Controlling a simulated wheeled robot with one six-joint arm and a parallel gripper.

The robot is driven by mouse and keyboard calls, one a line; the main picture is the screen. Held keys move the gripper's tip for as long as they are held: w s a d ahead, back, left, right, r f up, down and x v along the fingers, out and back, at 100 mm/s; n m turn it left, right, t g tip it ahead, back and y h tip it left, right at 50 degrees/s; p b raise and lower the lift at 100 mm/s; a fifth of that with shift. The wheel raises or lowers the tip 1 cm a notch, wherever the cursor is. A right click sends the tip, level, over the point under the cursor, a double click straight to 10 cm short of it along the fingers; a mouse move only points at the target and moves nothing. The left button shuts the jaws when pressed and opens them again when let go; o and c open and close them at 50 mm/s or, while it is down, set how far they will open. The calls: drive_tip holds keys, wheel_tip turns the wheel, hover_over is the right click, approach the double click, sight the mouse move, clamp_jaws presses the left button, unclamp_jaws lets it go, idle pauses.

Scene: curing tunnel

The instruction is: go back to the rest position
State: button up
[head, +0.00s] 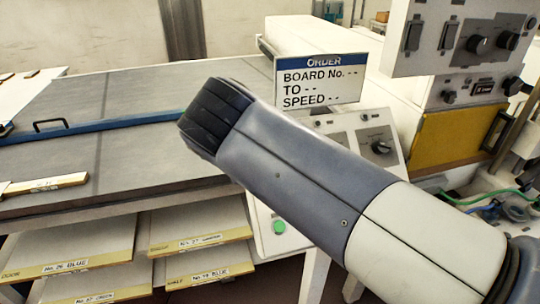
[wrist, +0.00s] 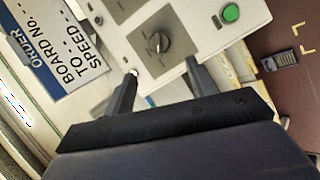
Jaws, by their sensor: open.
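My gripper (wrist: 162,78) shows in the wrist view with its two dark fingers apart and nothing between them. The fingers point toward a pale control panel (wrist: 190,25) with a black dial (wrist: 158,43) and a green button (wrist: 231,13). I cannot tell how far the fingertips are from the panel. In the head view my grey and white arm crosses the middle and right, and the gripper itself cannot be made out there.
The order sign (head: 319,82) stands behind my arm, with blank entries. The panel's dial (head: 378,145) and green button (head: 279,227) flank my arm. A conveyor bed (head: 110,150) with a blue bar (head: 100,126) lies left. Several labelled boards (head: 195,243) sit on shelves below.

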drive_tip(key=x, duration=1.1)
drive_tip(key=shift+r, duration=0.1)
